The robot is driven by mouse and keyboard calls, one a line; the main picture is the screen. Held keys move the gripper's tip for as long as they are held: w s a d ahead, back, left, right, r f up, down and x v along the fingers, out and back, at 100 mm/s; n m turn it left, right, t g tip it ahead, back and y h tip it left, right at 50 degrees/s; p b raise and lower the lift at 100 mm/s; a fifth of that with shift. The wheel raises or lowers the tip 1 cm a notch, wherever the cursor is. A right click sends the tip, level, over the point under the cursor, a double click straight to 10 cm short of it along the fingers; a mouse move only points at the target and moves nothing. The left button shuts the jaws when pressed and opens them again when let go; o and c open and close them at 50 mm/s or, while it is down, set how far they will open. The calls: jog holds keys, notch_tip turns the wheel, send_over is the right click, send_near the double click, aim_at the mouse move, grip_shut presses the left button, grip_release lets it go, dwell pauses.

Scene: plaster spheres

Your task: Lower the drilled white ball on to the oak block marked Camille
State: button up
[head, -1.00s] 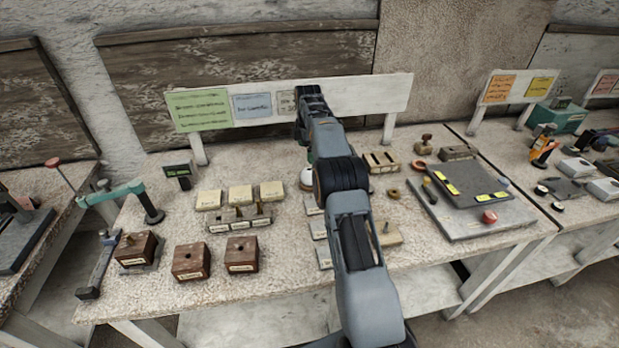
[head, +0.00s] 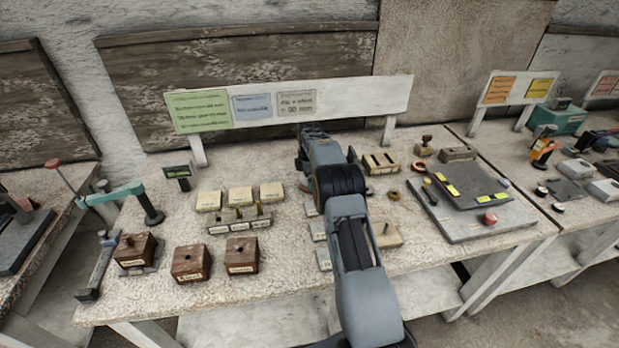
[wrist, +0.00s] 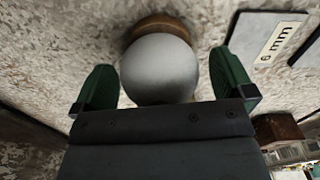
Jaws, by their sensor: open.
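In the wrist view a plain white ball (wrist: 160,68) sits on a round brown wooden ring or stand (wrist: 158,24). My gripper (wrist: 163,85) is open, with one green finger on each side of the ball and a visible gap on both sides. No drilled hole shows on the ball's visible face. In the head view my arm hides the ball and the gripper. Three dark oak blocks (head: 191,263) stand at the front left of the bench, each with a small label too small to read; I cannot tell which is Camille.
A small rack (head: 239,219) and several cream blocks (head: 240,196) stand behind the oak blocks. A grey plate marked 6 mm (wrist: 262,46) lies right of the ball in the wrist view. A grey board (head: 470,200) lies to the right.

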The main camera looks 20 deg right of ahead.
jog(key=shift+f, duration=0.35)
jog(key=c, duration=1.1)
